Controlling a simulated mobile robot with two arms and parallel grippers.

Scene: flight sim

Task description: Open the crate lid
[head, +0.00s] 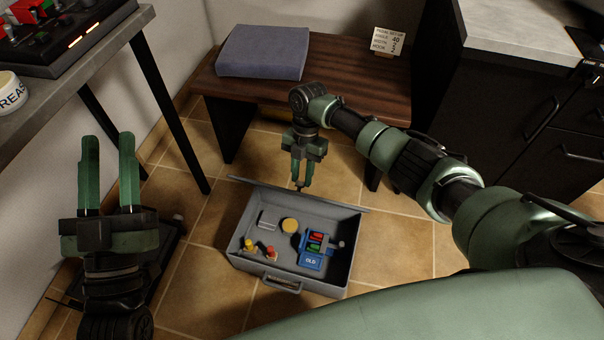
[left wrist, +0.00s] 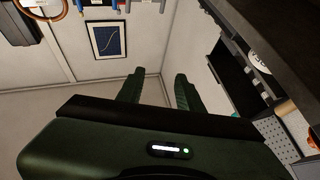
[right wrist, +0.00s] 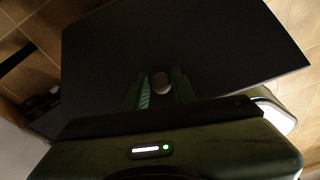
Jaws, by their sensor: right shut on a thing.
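The grey crate (head: 350,243) stands on the tiled floor with its interior open to view. Its lid (head: 335,203) is raised at the far side and shows nearly edge-on. In the right wrist view the lid (right wrist: 215,45) is a broad dark panel with a round knob (right wrist: 160,83). My right gripper (head: 300,187) is at the lid, shut on the knob, with one finger on each side. My left gripper (head: 108,136) is open and empty, raised left of the crate; its spread fingers also show in the left wrist view (left wrist: 159,82).
Inside the crate lie a blue box (head: 310,262), a yellow round item (head: 290,225) and several small pieces. A table (head: 100,65) is at left, dark cabinets (head: 510,125) at right.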

